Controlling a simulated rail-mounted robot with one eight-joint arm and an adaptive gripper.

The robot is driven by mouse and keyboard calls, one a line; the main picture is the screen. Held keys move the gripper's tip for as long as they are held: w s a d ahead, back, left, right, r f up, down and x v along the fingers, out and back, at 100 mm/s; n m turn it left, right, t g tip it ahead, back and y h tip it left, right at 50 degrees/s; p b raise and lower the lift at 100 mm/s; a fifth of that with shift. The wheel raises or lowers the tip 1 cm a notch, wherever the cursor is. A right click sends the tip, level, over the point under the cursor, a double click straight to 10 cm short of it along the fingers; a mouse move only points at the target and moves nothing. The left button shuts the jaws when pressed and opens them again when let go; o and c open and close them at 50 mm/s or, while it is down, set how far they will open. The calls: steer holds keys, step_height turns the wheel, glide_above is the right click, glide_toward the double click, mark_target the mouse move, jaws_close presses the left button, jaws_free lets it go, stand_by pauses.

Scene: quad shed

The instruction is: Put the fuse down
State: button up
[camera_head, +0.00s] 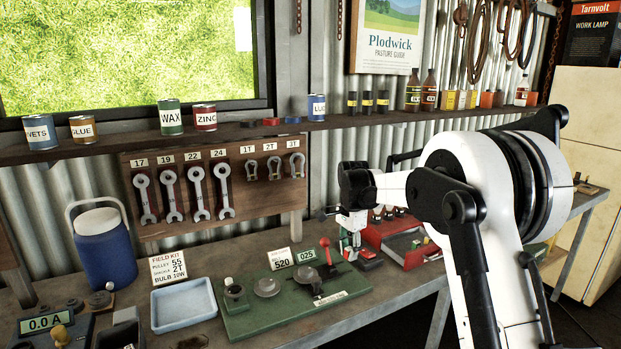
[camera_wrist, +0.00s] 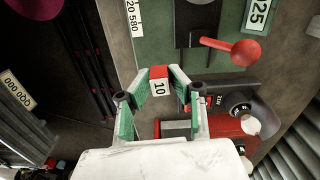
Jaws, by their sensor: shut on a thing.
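The fuse (camera_wrist: 159,82), a small block with a red top and a white face marked 10, is between the green-padded fingertips of my gripper (camera_wrist: 160,76) in the wrist view. The fingers are shut on its two sides. In the head view my gripper (camera_head: 353,238) is low over the right end of the green board (camera_head: 240,322), just right of the red-knobbed lever (camera_head: 325,243). The lever also shows in the wrist view (camera_wrist: 245,53). I cannot tell whether the fuse touches a surface beneath it.
A red tray (camera_head: 413,259) stands right of my gripper. A blue tray (camera_head: 183,305) and a blue jug (camera_head: 101,250) are to the left. Wrenches (camera_head: 196,193) hang on the wall.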

steer(key=s+d+f+n, duration=0.4)
steer(key=s+f, duration=0.4)
steer(key=s, duration=0.3)
steer(key=s+d+f+n+b, duration=0.1)
steer(key=s+d+f+n, duration=0.4)
steer(key=s+f+n, duration=0.2)
steer(key=s+f, duration=0.2)
steer(key=s, duration=0.2)
steer(key=shift+d+f+n+b, duration=0.15)
steer(key=shift+d+n+b, duration=0.1)
steer(key=shift+n+b, duration=0.05)
steer(key=shift+s+a, duration=0.1)
